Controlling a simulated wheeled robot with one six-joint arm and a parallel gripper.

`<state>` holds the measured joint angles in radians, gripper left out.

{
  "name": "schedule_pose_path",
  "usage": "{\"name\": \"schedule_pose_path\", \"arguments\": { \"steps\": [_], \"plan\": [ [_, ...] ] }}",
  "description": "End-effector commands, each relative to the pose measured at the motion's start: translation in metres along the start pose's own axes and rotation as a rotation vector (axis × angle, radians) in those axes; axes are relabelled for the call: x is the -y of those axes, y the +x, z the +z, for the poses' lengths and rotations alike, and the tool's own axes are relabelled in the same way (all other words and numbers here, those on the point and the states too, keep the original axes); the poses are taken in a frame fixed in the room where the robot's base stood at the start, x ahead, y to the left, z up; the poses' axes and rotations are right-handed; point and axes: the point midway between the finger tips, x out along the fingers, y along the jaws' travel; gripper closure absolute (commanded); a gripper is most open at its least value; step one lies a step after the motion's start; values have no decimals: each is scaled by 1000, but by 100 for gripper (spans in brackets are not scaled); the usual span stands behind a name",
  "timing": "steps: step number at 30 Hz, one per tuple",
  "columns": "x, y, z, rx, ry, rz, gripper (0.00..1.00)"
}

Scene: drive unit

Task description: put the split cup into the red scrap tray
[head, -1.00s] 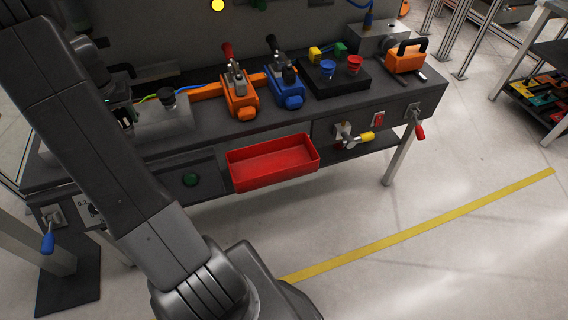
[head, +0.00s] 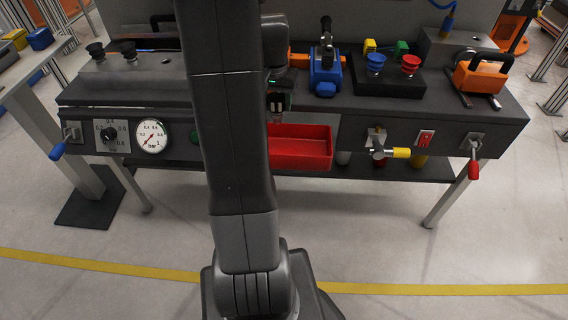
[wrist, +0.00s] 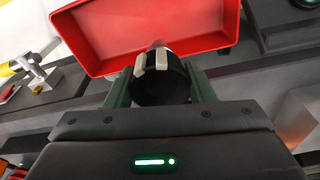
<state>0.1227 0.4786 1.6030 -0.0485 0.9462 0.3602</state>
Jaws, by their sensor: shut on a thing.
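The red scrap tray (head: 300,160) hangs at the front of the bench, just right of my arm in the head view. My arm hides its left end. In the wrist view the empty tray (wrist: 90,66) fills the upper part. My gripper (wrist: 152,62) is shut on a round black cup (wrist: 160,90), which overlaps the tray's near rim in the picture. I cannot tell whether the cup is above the tray floor or beside the rim. No split shows on it. In the head view my gripper (head: 277,103) is partly hidden behind my arm, at the tray's back left.
A blue clamp (head: 325,72) stands on the bench behind the tray. A yellow-handled valve (head: 386,152) sticks out right of the tray. Two black cups (head: 95,50) (head: 128,52) stand on a grey block at left. The floor in front is clear.

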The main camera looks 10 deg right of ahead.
Motion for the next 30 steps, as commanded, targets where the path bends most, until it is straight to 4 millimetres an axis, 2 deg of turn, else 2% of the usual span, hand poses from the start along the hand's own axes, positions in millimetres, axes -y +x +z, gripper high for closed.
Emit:
{"name": "schedule_pose_path", "arguments": {
  "steps": [1, 6, 15, 20, 27, 30],
  "plan": [
    [-8, 9, 3, -2, 10, 1, 76],
    [-19, 18, 9, 0, 21, 3, 76],
    [-20, 67, 16, 3, 21, 4, 76],
    [-20, 78, 16, 1, 21, 4, 76],
    [-20, 110, 20, 3, 20, 4, 76],
    [-19, 112, 20, 0, 20, 3, 76]
  ]
}}
